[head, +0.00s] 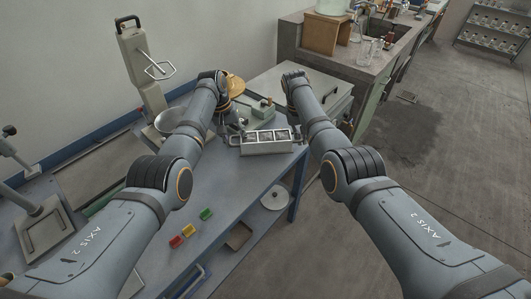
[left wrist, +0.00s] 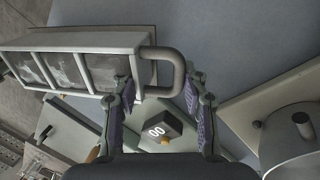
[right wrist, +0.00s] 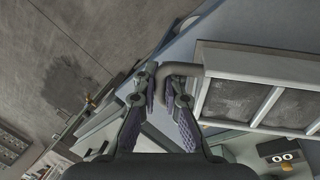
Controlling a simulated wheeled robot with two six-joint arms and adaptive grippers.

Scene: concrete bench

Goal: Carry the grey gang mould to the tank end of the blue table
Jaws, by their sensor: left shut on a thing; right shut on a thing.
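The grey gang mould (head: 268,149) is a long metal box with three open compartments and a loop handle at each end. It is level at the far right end of the blue table (head: 232,190); I cannot tell if it touches the top. My left gripper (head: 236,134) is shut on its left handle, which shows in the left wrist view (left wrist: 178,68). My right gripper (head: 297,137) is shut on the other handle, seen in the right wrist view (right wrist: 186,69). The compartments look rough and grey inside.
A metal bowl (head: 168,121) is on the left. Red, yellow and green blocks (head: 190,230) lie nearer me. A grey lidded tank (head: 318,84) adjoins the table's far end. Concrete floor lies right.

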